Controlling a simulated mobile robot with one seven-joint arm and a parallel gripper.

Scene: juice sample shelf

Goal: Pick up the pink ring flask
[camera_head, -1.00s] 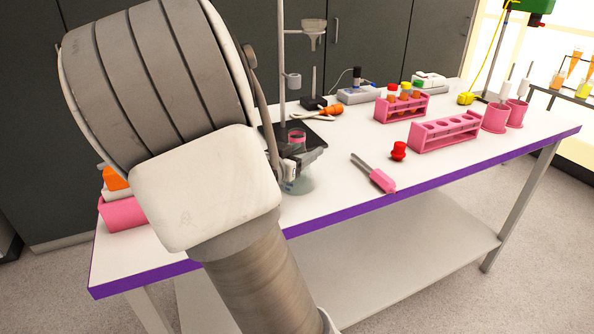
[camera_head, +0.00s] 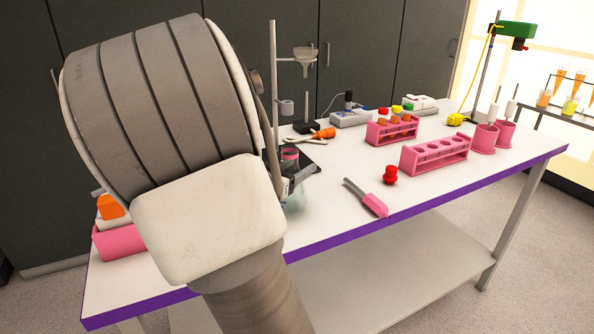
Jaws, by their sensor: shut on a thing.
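The pink ring flask shows beside my arm near the front of the table. Its pink ring (camera_head: 290,154) is around the neck, and its clear, faintly greenish body (camera_head: 296,201) is partly hidden by my arm. My gripper (camera_head: 294,183) is shut on the flask below the ring. Its fingers are largely hidden behind my wrist. The flask looks upright. I cannot tell whether its base touches the table.
A dark stand base (camera_head: 305,158) is just behind the flask. A pink-handled tool (camera_head: 367,198) and red stopper (camera_head: 390,175) lie to the right. Pink racks (camera_head: 435,155) and pink cups (camera_head: 483,140) stand farther right. A pink box (camera_head: 115,242) is at left.

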